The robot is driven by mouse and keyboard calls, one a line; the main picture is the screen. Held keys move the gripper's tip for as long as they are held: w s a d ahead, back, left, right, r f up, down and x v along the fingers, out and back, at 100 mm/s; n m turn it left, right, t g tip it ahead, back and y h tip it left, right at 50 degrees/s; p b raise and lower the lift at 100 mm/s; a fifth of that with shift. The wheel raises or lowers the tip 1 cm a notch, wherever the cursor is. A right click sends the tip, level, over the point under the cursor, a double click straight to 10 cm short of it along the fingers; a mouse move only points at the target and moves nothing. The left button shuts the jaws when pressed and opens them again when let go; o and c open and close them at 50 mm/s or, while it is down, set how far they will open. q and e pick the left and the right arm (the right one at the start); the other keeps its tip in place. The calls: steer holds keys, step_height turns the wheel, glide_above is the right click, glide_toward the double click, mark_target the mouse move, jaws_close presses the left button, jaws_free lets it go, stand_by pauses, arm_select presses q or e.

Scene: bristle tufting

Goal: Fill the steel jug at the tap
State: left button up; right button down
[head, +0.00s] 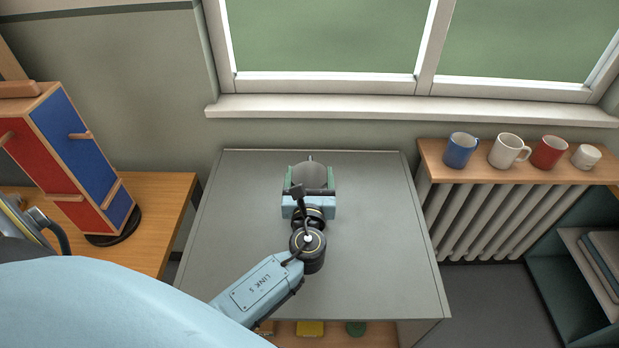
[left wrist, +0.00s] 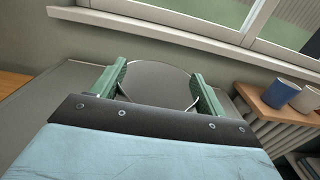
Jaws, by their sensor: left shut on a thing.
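The steel jug (head: 310,171) is a grey round vessel at the back middle of the grey table, seen from above; I cannot tell whether it stands on the top or is held just above it. My left gripper (head: 310,180) is shut on it, with one green finger on each side. In the left wrist view the jug (left wrist: 158,82) sits between the green fingers (left wrist: 159,86), its lower part hidden by the gripper body. No tap shows in either view. My right gripper is not in view.
The grey table (head: 385,260) is otherwise clear. Behind it are a wall and a window sill (head: 400,108). A wooden shelf (head: 480,180) over a radiator (head: 480,220) holds several mugs at right. A red and blue cabinet (head: 75,150) stands on a wooden desk (head: 160,215) at left.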

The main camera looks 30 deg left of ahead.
arm_select(q)
steer(key=o, duration=1.5)
steer(key=shift+o, duration=0.2)
